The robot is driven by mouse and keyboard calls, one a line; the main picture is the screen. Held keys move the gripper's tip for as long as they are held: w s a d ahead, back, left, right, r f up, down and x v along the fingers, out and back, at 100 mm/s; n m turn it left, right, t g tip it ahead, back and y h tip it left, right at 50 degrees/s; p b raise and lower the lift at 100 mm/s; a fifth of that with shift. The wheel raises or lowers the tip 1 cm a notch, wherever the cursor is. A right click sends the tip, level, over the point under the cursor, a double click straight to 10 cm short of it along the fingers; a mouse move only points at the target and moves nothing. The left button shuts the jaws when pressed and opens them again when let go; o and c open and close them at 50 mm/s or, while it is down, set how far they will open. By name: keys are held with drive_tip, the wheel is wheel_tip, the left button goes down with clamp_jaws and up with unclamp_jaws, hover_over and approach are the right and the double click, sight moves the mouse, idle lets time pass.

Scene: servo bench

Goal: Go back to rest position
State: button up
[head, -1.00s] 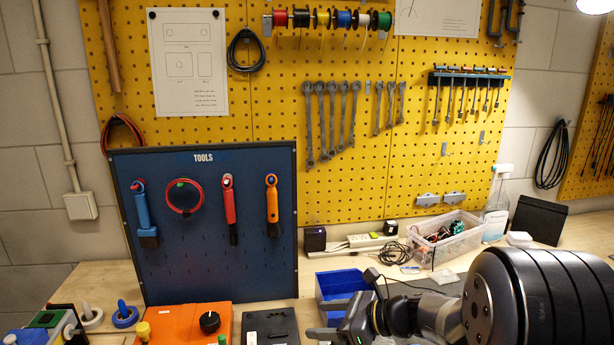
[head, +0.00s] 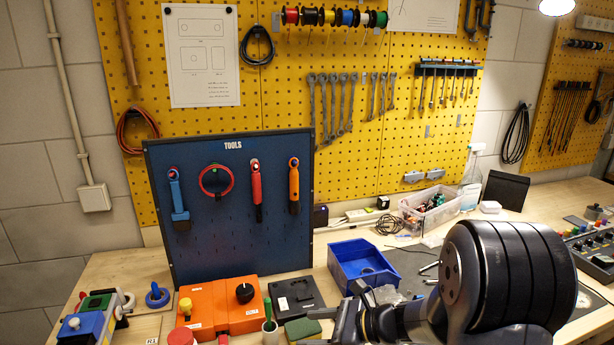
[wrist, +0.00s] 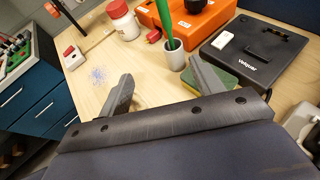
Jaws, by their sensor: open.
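My gripper (wrist: 158,88) shows in the wrist view with its two grey fingers wide apart and nothing between them. It is over the wooden bench (wrist: 97,77), with a small grey cup (wrist: 174,60) holding a green-handled tool just beyond the fingers. The right finger overlaps a green and yellow sponge (wrist: 222,84) in that view. In the head view my gripper (head: 318,328) is low at the picture's bottom, beside the sponge, and partly cut off by the frame edge.
A clear bin (head: 428,212) is behind. A control panel (head: 596,245) lies at right. Bare bench shows at left.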

drive_tip(key=f, duration=0.3)
drive_tip(key=shift+w+d+f, duration=0.15)
drive_tip(key=shift+w+d, duration=0.1)
drive_tip(key=shift+f, duration=0.95)
